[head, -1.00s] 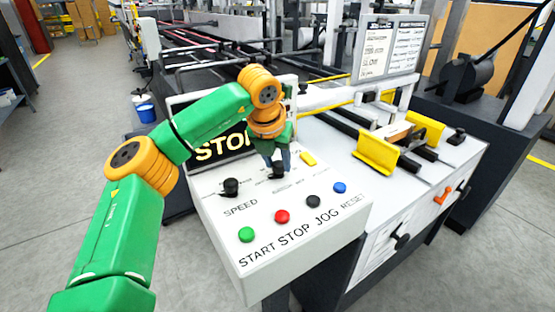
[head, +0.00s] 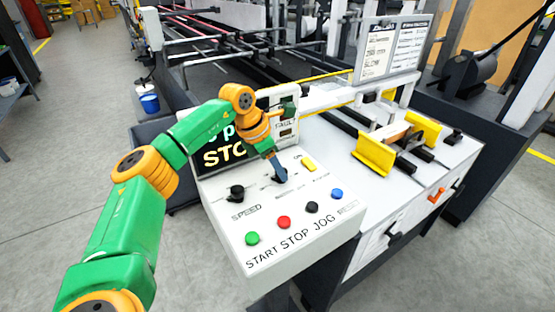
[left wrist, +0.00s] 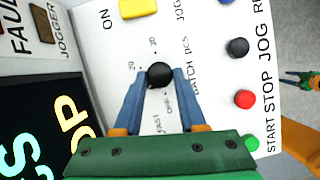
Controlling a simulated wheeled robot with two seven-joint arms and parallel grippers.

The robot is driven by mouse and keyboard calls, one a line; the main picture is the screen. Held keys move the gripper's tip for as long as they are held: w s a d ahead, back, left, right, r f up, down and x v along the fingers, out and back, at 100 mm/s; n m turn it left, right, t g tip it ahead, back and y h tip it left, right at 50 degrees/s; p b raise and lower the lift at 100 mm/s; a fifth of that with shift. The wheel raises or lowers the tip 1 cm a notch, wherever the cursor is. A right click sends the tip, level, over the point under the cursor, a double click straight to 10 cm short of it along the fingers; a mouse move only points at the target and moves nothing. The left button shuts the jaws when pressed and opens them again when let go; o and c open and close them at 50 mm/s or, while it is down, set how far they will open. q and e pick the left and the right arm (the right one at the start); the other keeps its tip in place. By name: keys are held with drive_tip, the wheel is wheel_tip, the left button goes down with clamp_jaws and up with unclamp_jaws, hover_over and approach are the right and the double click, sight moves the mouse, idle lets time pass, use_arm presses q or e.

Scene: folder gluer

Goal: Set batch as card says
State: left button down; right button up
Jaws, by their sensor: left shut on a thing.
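My left gripper (head: 279,176) is shut on the black batch knob (left wrist: 159,75) on the sloped white control panel (head: 303,242). In the left wrist view, its blue fingertips sit on both sides of the knob, next to the printing "BATCH PCS". The numbers around the knob are small and partly hidden. Two printed cards (head: 377,50) (head: 410,47) hang on a board behind the machine; their text is too small to read. At the right edge of the left wrist view, a small green and blue piece (left wrist: 302,79) looks like my right gripper.
The black speed knob (head: 237,192), yellow switch (head: 308,164), and green (head: 252,239), red (head: 283,222), black (head: 312,207) and blue (head: 337,194) buttons are close by. A dark display (head: 212,160) reads STOP. Yellow guides (head: 374,156) stand to the right.

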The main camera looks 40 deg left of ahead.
use_arm(q)
drive_tip(key=shift+m+p, duration=0.45)
drive_tip(key=shift+m, duration=0.05)
drive_tip(key=shift+g, duration=0.3)
drive_tip(key=shift+c, duration=2.4)
unclamp_jaws()
drive_tip(key=shift+w+f, duration=0.1)
drive_tip(key=shift+w, duration=0.05)
drive_tip(key=v, duration=0.7)
drive_tip(key=shift+b, duration=0.45)
drive_tip(key=shift+a, duration=0.15)
